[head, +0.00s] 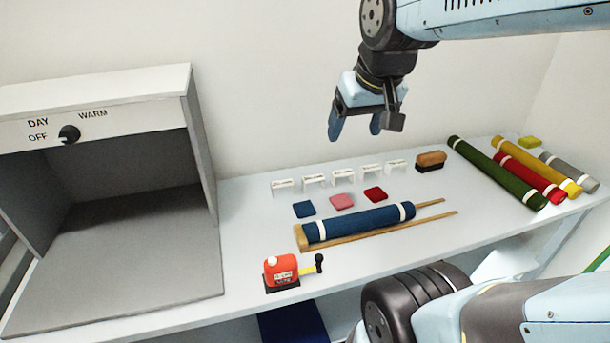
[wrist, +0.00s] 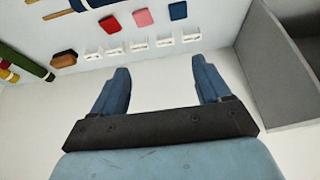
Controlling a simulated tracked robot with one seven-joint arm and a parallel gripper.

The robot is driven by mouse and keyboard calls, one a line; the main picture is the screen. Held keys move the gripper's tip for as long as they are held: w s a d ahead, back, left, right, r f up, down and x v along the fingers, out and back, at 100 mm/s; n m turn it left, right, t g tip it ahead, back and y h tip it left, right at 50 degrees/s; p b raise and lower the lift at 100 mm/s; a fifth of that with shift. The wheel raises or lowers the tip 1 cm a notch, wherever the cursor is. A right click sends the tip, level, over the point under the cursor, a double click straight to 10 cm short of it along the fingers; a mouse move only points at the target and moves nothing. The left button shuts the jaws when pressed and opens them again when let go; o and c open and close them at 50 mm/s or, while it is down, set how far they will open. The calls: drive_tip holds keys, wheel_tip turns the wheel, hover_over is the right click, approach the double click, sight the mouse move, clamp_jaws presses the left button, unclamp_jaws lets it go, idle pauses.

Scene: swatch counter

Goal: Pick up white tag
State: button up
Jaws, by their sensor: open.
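Several small white tags stand in a row at the back of the counter, behind the colour swatches; one white tag (head: 343,176) is mid-row. Each looks like a small bent stand, and some carry dark marks too small to read. The row also shows in the wrist view, with a white tag (wrist: 139,45) between my finger directions. My gripper (head: 355,130) is open and empty, held above the counter near the back wall, over the row. In the wrist view my gripper (wrist: 160,78) has its two blue fingers wide apart, with nothing between them.
Blue (head: 304,209), pink (head: 342,201) and red (head: 375,194) swatches lie before the tags. A brown brush (head: 431,160) sits right of the row. A blue roll (head: 358,223) lies in front; a light booth (head: 205,150) stands left. More rolls lie right.

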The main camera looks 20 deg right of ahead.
drive_tip(key=shift+o, duration=0.4)
drive_tip(key=w+f+g, duration=0.2)
drive_tip(key=w+f, duration=0.4)
drive_tip(key=w, duration=0.7)
drive_tip(key=shift+a, duration=0.15)
drive_tip(key=g, duration=0.2)
hover_over(313, 178)
wheel_tip(313, 178, down, 16)
drive_tip(key=shift+s+a+f, duration=0.1)
drive_tip(key=shift+f, duration=0.15)
drive_tip(key=shift+t, duration=0.3)
drive_tip(key=shift+w+f, duration=0.2)
drive_tip(key=shift+f, duration=2.75)
drive_tip(key=c, duration=0.7)
